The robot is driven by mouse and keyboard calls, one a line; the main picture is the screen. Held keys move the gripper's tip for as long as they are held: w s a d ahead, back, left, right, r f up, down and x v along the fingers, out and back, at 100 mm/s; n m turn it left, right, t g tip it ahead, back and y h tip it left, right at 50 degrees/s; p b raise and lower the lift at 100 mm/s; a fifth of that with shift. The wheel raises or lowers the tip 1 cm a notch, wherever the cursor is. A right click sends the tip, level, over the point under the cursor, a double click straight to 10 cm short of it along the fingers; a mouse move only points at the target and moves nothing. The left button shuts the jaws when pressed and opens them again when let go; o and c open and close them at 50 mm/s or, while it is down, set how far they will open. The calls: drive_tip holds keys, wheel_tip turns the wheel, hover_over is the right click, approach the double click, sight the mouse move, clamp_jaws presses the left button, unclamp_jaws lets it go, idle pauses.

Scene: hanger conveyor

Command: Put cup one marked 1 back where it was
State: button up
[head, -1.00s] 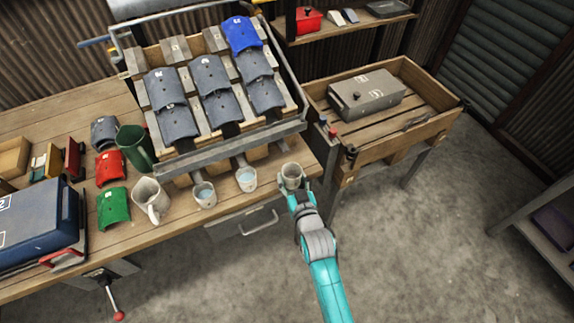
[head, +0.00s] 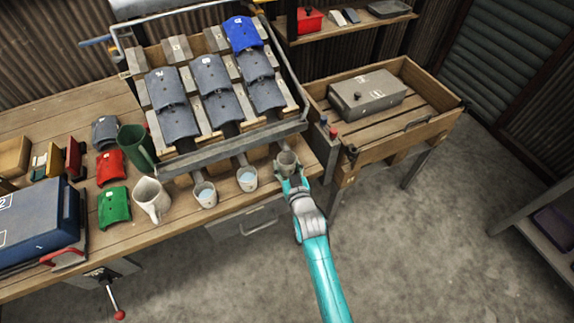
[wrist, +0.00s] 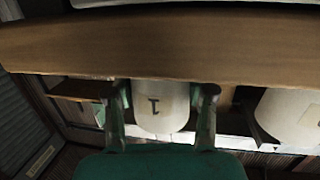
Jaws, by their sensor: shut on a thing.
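The pale cup marked 1 (head: 287,160) is between the fingers of my gripper (head: 289,175) at the bench's front right, below the right-hand tile column. In the wrist view the black 1 shows on the cup (wrist: 158,108), upright between both fingers of my gripper (wrist: 160,98). My gripper is shut on it. I cannot tell whether the cup's base touches the bench. Two similar cups with bluish contents, the left cup (head: 205,195) and the middle cup (head: 247,180), stand to its left under the other columns.
The sloped tile rack (head: 228,143) stands close behind the cups. A wooden crate (head: 425,130) with a grey box (head: 367,93) is to the right.

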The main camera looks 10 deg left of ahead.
drive_tip(key=o, duration=1.2)
drive_tip(key=shift+f, duration=0.15)
drive_tip(key=shift+s, duration=0.1)
drive_tip(key=v, duration=1.2)
